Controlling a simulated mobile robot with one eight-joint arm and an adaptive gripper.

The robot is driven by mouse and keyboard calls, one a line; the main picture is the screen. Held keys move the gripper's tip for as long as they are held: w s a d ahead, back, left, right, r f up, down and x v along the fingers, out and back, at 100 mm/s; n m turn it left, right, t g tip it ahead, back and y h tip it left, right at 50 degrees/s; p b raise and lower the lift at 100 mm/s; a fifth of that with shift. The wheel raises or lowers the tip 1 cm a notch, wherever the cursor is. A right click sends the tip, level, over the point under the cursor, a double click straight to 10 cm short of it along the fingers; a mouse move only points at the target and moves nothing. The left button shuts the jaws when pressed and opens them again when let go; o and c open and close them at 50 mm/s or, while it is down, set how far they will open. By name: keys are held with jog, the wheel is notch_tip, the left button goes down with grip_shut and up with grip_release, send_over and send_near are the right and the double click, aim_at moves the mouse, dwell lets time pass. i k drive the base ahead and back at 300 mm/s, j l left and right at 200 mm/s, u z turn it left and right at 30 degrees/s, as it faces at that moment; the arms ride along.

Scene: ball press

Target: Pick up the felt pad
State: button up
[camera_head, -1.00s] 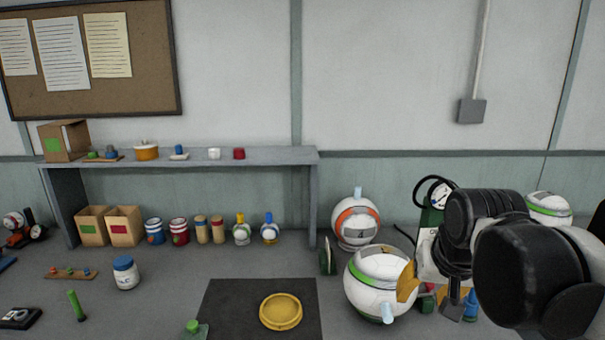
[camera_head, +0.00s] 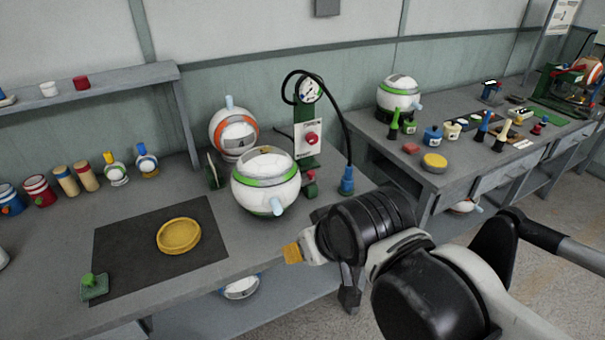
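I cannot tell for sure which thing is the felt pad. A small green square piece with a green knob (camera_head: 94,287) lies at the left front of the dark mat (camera_head: 125,238). A round yellow dish-like piece (camera_head: 179,236) lies on the mat. My gripper (camera_head: 292,253) shows only as a yellow-orange tip left of my black wrist, near the bench's front edge. It is apart from both pieces, to their right. Its fingers are mostly hidden, so its opening does not show.
A white-green ball (camera_head: 265,182) and an orange-white ball (camera_head: 232,132) stand right of the mat. A second bench (camera_head: 455,180) at right holds several small tools. Shelf (camera_head: 90,98) at back left.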

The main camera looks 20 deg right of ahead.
aim_at(92, 286)
jog(key=u, duration=1.25)
